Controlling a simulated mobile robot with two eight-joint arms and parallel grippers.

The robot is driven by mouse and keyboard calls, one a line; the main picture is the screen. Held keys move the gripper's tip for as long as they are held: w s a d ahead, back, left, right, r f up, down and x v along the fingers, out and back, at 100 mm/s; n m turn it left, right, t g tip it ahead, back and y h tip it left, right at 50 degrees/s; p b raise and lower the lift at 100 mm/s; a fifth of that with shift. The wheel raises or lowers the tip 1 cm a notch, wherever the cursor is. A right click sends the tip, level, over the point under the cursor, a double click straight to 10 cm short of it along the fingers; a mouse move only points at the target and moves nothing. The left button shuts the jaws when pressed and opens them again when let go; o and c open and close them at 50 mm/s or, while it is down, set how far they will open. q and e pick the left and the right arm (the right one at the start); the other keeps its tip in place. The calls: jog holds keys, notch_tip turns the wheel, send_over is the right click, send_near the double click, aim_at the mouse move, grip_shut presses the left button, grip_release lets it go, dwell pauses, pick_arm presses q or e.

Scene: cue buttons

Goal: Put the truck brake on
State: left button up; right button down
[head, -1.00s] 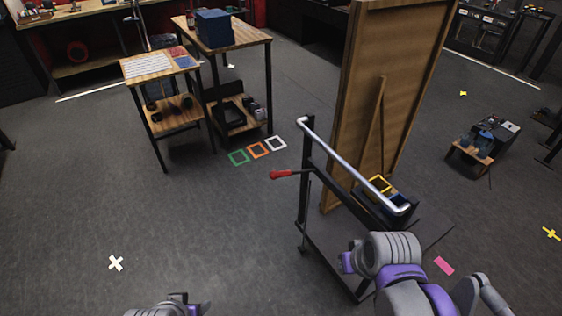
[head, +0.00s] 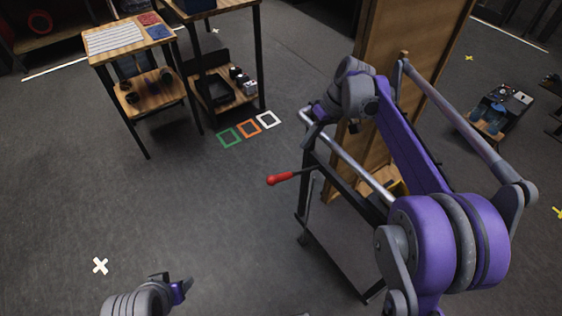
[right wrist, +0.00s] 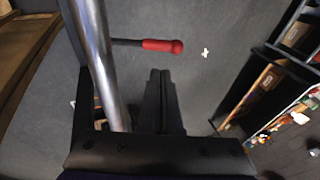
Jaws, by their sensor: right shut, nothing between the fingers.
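The truck (head: 338,237) is a low dark cart with a silver push bar (head: 347,153), carrying a tall wooden panel. Its brake lever, with a red grip (head: 280,179), sticks out to the left of the frame, roughly level; the grip also shows in the right wrist view (right wrist: 162,46). My right gripper (head: 311,120) is by the far end of the push bar, above the lever and apart from the red grip. Its fingers (right wrist: 160,76) are shut and empty, beside the bar. My left gripper (head: 180,288) is low at the left, away from the truck; its finger gap is unclear.
Green, orange and white floor squares (head: 248,128) lie beyond the lever. A wooden workbench (head: 129,36) with shelves stands at the back left. A small cart (head: 490,117) is at the right. The floor left of the truck is clear, with a white cross (head: 100,266).

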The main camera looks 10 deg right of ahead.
aim_at(283, 177)
jog(key=shift+s, duration=0.2)
jog(key=b+x, duration=0.1)
jog(key=x, duration=1.3)
jog(key=shift+w, duration=0.2)
jog(key=shift+s+a+f, duration=0.15)
jog(key=shift+a+f, duration=0.05)
jog(key=shift+f, duration=0.15)
notch_tip(283, 177, down, 14)
jog(key=s+a+t+h+b, duration=0.1)
jog(key=a+t+h+b, duration=0.1)
jog(key=h+b, duration=0.5)
jog(key=shift+a+f+n+t+b, duration=0.2)
jog(key=shift+n+t+b, duration=0.2)
jog(key=shift+b, duration=0.55)
